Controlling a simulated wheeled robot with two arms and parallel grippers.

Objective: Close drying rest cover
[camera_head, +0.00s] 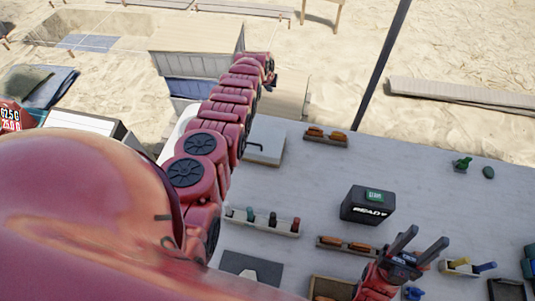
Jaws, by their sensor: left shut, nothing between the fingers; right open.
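A pale, flat box or panel with a dark handle (264,152) lies at the table's far left edge, beside my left arm. It may be the drying rest cover; I cannot tell whether it is open or closed. My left arm reaches far out past the table edge. My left gripper (271,82) is small and dark at its end, shut and empty, near wooden boxes. It is beyond the handled box, apart from its handle. My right gripper (428,236) is open and empty above the front right of the table. My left arm hides part of the table's left side.
The grey table (320,180) holds a black READY box (367,207), a tray of small tools (245,223), trays of orange-brown pieces (326,139) and small green objects (462,164). A dark pole (384,75) rises behind the table. The table's middle left is clear.

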